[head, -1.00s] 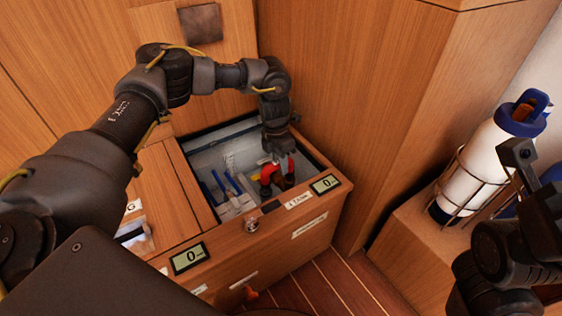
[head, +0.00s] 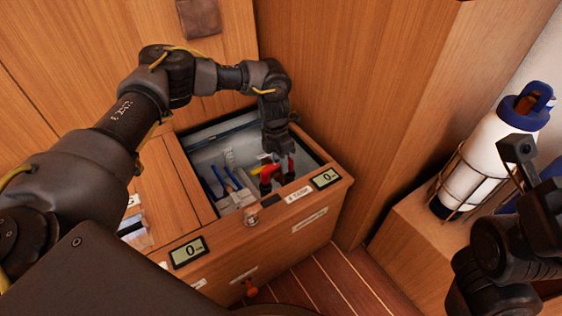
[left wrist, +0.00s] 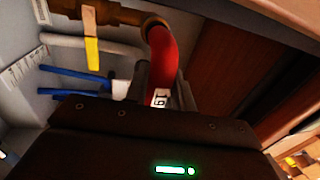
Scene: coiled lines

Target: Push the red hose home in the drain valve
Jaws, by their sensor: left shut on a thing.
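The red hose (left wrist: 165,52) runs between the fingers of my left gripper (head: 279,152), which is shut on it inside the open locker. In the left wrist view the hose's far end meets a brass fitting (left wrist: 130,17), which looks like the drain valve; how deep it sits I cannot tell. A lever with a yellow end (left wrist: 91,52) hangs from the brass pipework. In the head view a bent red piece (head: 267,172) shows beside the gripper. My right gripper (head: 517,150) is at the right edge, away from the locker; its jaws are unclear.
The locker's wooden front rim (head: 225,222) and walls surround my left gripper closely. Blue-handled levers (left wrist: 75,80) and a pale hose (left wrist: 90,43) lie beside it. Two small displays (head: 188,251) (head: 326,178) sit on the rim. A white bottle (head: 492,158) stands in a wire rack at right.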

